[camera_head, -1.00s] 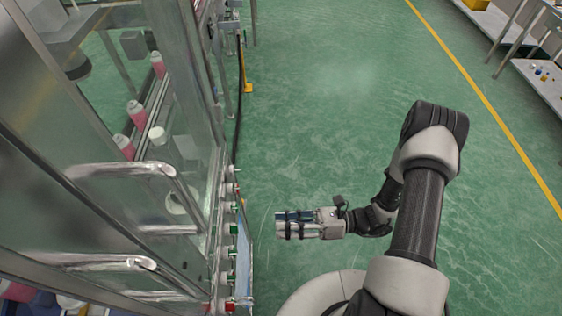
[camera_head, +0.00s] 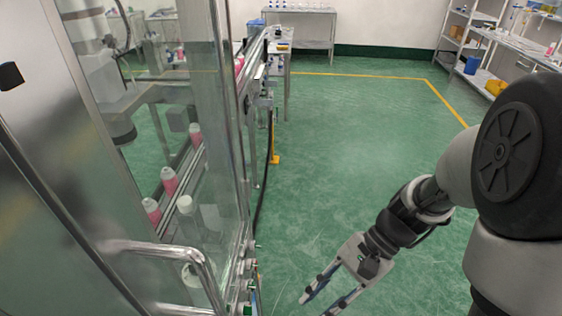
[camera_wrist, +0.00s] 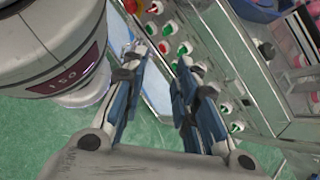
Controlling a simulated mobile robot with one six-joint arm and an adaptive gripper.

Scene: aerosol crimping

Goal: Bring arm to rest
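My gripper (camera_head: 330,296) is at the lower middle of the head view, over the green floor to the right of the glass-walled machine. Its two fingers are apart and nothing is between them. In the wrist view my gripper (camera_wrist: 158,85) also shows open and empty, with its blue-padded fingers pointing towards the machine's panel of buttons (camera_wrist: 175,40). The arm is bent, with its large black joint at the right of the head view.
The machine's glass enclosure (camera_head: 225,150) with a metal handle (camera_head: 165,250) fills the left. Pink bottles (camera_head: 170,181) stand inside on a conveyor. The green floor (camera_head: 350,130) is clear in the middle. Shelving (camera_head: 515,50) stands at the far right, a table (camera_head: 310,14) at the back.

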